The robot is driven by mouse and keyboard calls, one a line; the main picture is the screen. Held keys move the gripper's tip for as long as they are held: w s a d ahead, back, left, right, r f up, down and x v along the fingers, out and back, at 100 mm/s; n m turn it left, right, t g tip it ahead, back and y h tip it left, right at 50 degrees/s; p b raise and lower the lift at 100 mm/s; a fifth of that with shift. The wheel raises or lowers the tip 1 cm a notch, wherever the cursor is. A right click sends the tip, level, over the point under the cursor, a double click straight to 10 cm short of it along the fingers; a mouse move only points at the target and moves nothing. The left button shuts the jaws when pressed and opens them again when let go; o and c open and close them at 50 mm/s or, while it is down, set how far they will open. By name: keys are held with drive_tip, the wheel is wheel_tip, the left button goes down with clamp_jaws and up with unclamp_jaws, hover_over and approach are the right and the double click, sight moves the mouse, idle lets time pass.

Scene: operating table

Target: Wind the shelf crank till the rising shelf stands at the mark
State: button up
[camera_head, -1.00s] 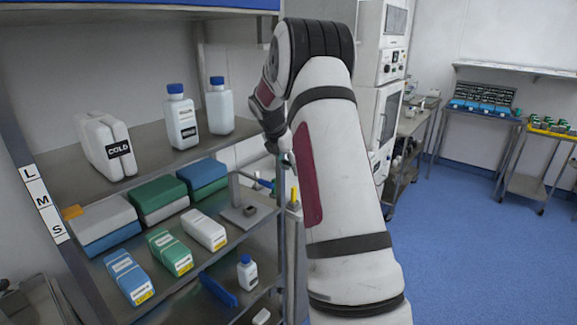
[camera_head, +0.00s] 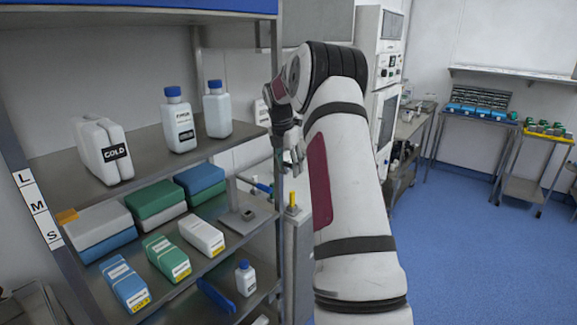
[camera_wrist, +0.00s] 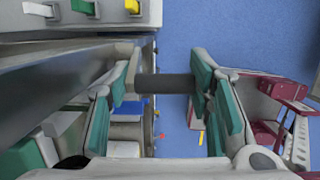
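A metal shelf rack stands at left in the head view. A white strip (camera_head: 38,208) on its post reads L, M, S. An orange tab (camera_head: 67,215) shows to the strip's right, at about the height between M and S. My gripper (camera_head: 294,150) is by the rack's right post, partly hidden by my arm. In the wrist view my gripper (camera_wrist: 160,85) has its green-padded fingers wide apart. A dark round bar (camera_wrist: 165,87), seemingly the crank grip, spans the gap between them. Whether the pads touch it I cannot tell. The rest of the crank is hidden.
The upper shelf bears a white GOLD container (camera_head: 104,150) and two blue-capped bottles (camera_head: 179,122). Boxes (camera_head: 157,203) stand on the shelf below. A grey cabinet (camera_head: 299,245) with a yellow lever stands right of the rack. Blue floor (camera_head: 470,240) is clear at right.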

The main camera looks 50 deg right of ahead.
drive_tip(key=shift+o, duration=1.4)
drive_tip(key=shift+s+d+f, duration=0.2)
drive_tip(key=shift+s+d, duration=0.1)
drive_tip(key=shift+s, duration=0.25)
drive_tip(key=shift+w+r, duration=0.1)
drive_tip(key=shift+w+a, duration=0.15)
drive_tip(key=shift+a, duration=0.1)
